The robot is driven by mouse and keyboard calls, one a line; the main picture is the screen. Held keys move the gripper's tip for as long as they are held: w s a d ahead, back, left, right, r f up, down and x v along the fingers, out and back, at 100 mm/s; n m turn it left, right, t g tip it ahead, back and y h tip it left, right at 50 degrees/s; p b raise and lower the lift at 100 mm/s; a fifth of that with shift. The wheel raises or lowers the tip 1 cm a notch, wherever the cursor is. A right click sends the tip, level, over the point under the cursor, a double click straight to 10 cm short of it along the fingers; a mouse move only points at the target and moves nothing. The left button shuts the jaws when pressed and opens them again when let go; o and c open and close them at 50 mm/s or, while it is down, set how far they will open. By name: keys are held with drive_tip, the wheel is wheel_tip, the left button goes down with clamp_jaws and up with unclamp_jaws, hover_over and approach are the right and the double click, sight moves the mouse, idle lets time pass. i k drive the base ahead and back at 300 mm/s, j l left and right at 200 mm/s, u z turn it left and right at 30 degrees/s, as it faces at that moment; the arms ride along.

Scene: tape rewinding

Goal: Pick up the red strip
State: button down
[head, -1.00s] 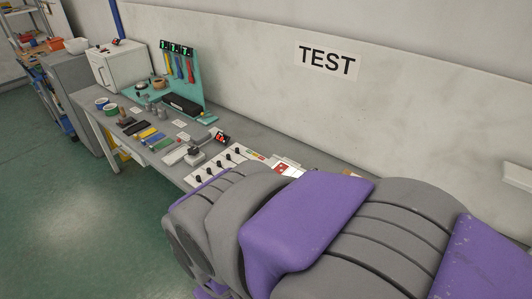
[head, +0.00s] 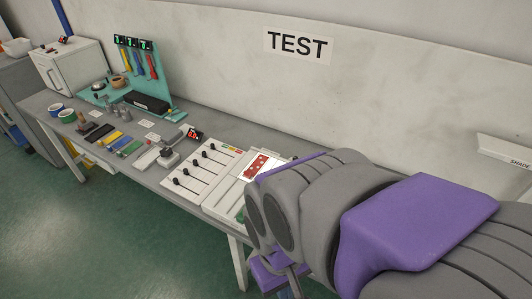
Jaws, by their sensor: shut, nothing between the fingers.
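A narrow red strip (head: 152,64) hangs at the right end of a row of coloured strips on the teal rack (head: 163,88), under small green-lit displays. The rack stands at the back of the grey workbench (head: 222,138). Flat yellow, blue, green and dark strips (head: 117,142) lie on the bench in front of it. My grey and purple arm fills the lower right, well apart from the rack.
A white panel with black knobs (head: 200,172) and a white panel with a red-patterned sheet (head: 260,167) lie on the near part of the bench. A white cabinet (head: 62,68) stands at the far left. The green floor (head: 130,240) in front is clear.

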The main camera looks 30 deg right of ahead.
sight(256, 164)
drive_tip(key=z, duration=0.5)
drive_tip(key=l+z, duration=0.1)
drive_tip(key=z, duration=0.35)
drive_tip(key=l+z, duration=0.1)
drive_tip(key=z, duration=0.85)
drive_tip(key=l+z, duration=0.15)
drive_tip(key=z, duration=0.35)
drive_tip(key=u, duration=2.05)
drive_tip(key=i+l+z, duration=0.1)
drive_tip(key=z, duration=0.2)
drive_tip(key=l, duration=0.1)
